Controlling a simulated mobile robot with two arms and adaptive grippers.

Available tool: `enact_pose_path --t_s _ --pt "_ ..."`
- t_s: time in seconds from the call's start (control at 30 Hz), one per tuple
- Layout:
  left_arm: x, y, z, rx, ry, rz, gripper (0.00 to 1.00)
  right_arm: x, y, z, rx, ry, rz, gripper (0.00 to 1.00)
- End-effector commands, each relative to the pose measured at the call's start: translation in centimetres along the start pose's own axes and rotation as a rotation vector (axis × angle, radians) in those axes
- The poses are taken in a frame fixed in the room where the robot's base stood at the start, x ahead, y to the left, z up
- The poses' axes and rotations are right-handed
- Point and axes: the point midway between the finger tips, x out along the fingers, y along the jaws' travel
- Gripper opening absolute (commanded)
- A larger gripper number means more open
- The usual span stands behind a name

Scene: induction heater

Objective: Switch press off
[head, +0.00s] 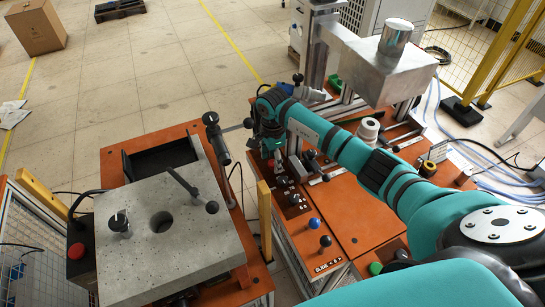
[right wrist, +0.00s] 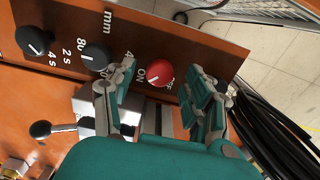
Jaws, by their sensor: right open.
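My left gripper is not in view.
Two black knobs (right wrist: 95,57) (right wrist: 34,41) sit left of the red one, and black cables (right wrist: 270,130) run at the right. In the head view, a grey stone-topped station (head: 165,235) stands left, and a metal box (head: 385,70) stands behind my arm.

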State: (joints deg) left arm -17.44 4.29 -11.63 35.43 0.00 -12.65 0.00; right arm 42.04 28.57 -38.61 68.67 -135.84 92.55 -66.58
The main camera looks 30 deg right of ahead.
Motion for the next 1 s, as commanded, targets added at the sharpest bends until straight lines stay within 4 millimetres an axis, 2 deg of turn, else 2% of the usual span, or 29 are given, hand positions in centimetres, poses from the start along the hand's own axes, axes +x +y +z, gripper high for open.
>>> enact_pose_path --t_s 0.37,0.77,1.0 --pt "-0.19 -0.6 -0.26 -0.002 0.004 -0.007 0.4 0.76 -0.02 0.0 -0.001 0.0 -0.001 0.53" --pt "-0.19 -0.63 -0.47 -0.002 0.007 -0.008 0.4 0.71 -0.03 -0.02 -0.001 0.001 -0.002 0.01" --pt "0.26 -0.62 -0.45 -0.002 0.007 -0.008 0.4 0.82 -0.07 -0.06 -0.016 0.001 -0.003 0.0"
